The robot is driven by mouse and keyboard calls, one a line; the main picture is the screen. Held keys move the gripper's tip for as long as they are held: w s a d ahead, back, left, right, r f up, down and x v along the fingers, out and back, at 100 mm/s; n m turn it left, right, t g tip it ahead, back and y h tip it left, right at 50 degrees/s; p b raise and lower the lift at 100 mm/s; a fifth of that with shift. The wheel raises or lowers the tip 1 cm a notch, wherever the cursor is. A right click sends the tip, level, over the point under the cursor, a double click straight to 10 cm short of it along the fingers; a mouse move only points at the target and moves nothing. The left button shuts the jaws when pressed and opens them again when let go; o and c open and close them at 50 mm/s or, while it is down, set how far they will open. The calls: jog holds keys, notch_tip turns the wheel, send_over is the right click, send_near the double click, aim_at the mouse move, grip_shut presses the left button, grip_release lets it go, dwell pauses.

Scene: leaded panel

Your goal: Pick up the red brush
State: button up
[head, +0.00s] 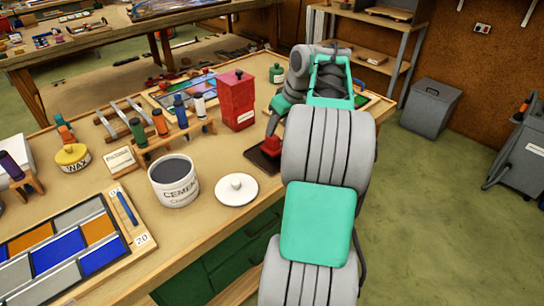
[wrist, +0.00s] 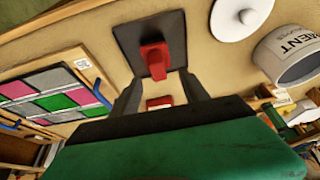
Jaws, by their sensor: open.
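The red brush (head: 272,146) rests on a dark square pad (head: 257,157) near the bench's right edge. The wrist view shows the red brush (wrist: 154,58) with part of the dark pad (wrist: 172,22) around it. My gripper (wrist: 158,85) is open, its two dark fingers on either side of the line to the brush; I cannot tell whether they touch it. In the head view my gripper (head: 273,126) is just above the brush, partly hidden by my arm. A smaller red and white piece (wrist: 160,102) shows between the fingers, unclear what.
A red box (head: 236,100) stands behind the pad. A white lid (head: 237,190) and a cement tub (head: 173,181) stand in front and left. A rack of bottles (head: 180,132) is farther left. A coloured glass panel (wrist: 62,95) lies at left in the wrist view.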

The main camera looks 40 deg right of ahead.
aim_at(273, 145)
jog(key=x, duration=0.7)
jog(key=shift+w+d+f, duration=0.2)
jog(key=shift+w+d, duration=0.05)
jog(key=shift+w, duration=0.2)
grip_shut()
jog(key=shift+r, duration=0.1)
